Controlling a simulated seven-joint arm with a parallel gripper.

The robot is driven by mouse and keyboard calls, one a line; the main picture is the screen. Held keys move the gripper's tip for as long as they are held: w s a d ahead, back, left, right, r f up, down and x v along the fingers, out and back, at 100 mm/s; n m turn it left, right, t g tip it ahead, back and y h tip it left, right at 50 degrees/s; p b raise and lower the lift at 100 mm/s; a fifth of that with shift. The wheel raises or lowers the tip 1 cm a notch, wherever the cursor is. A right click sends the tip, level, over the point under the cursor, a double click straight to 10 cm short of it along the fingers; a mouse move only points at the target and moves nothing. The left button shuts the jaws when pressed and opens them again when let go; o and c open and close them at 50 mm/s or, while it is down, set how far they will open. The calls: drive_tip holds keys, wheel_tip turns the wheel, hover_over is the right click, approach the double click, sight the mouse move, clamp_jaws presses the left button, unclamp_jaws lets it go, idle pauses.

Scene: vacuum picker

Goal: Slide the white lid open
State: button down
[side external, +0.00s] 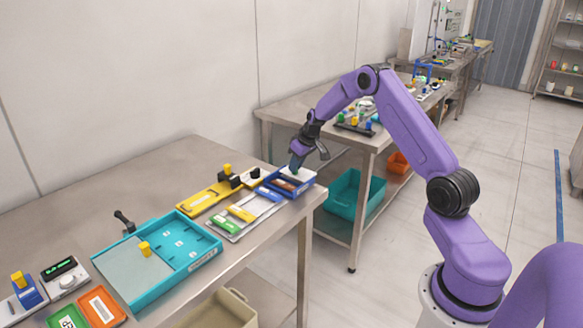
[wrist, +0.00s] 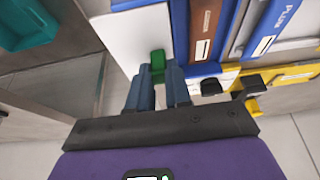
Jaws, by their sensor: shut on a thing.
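The white lid (wrist: 130,38) is a flat panel in the upper left of the wrist view, with a small green knob (wrist: 157,62) at its near edge. My gripper (wrist: 158,78) has its two blue-grey fingers either side of the green knob and is shut on it. The blue box (wrist: 181,35) lies directly right of the lid, with a brown strip (wrist: 203,30) showing inside. In the side view, my gripper (side external: 296,164) reaches down onto the lid (side external: 303,174) and blue box (side external: 277,186) at the table's right end. The fingers partly hide the knob there.
The steel table (side external: 150,178) also holds a yellow rail (side external: 203,199), a grey tray with green and yellow blocks (side external: 236,222) and a teal sliding box (side external: 198,248). The table's right edge is close to the blue box. A second table stands behind.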

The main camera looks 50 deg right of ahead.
drive_tip(key=shift+d, duration=0.3)
drive_tip(key=c, duration=1)
unclamp_jaws()
drive_tip(key=shift+c, duration=0.2)
drive_tip(key=shift+a, duration=0.1)
drive_tip(key=shift+s+r, duration=0.1)
drive_tip(key=shift+r, duration=0.1)
drive_tip(key=v, duration=1.7)
